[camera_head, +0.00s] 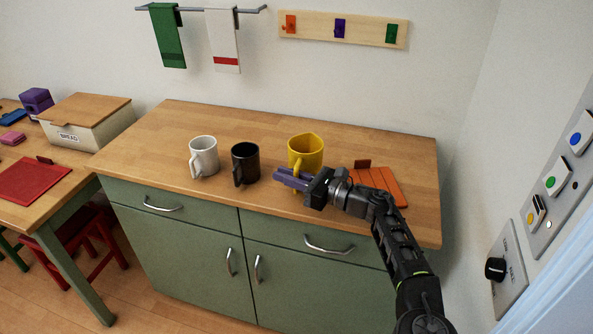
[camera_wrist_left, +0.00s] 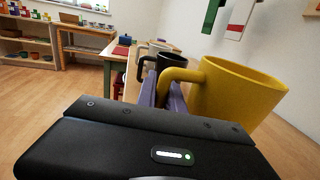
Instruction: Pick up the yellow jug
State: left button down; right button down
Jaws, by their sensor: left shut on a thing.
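The yellow jug (camera_head: 308,148) is upright at the wooden counter, right of a black mug (camera_head: 245,163) and a white mug (camera_head: 204,157). Its handle faces the front. My left gripper (camera_head: 283,178), with purple fingers, is at the front of the jug and shut on its handle. In the left wrist view the jug (camera_wrist_left: 240,95) fills the right side, and its handle runs in to the purple fingers (camera_wrist_left: 163,92). The gripper hides the lower front of the jug, so I cannot tell whether its base touches the counter. My right gripper is not in view.
An orange board (camera_head: 378,186) lies right of the jug, partly behind my arm. The counter (camera_head: 180,115) is clear behind the mugs. A bread box (camera_head: 88,122) and a red board (camera_head: 34,180) are on the left table. A wall with switches (camera_head: 556,172) stands at the right.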

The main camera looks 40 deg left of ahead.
pick_arm(q)
notch_tip(320, 180, up, 10)
jog(key=b, duration=0.1)
dwell(0.4)
jog(key=shift+r, duration=0.15)
dwell(0.8)
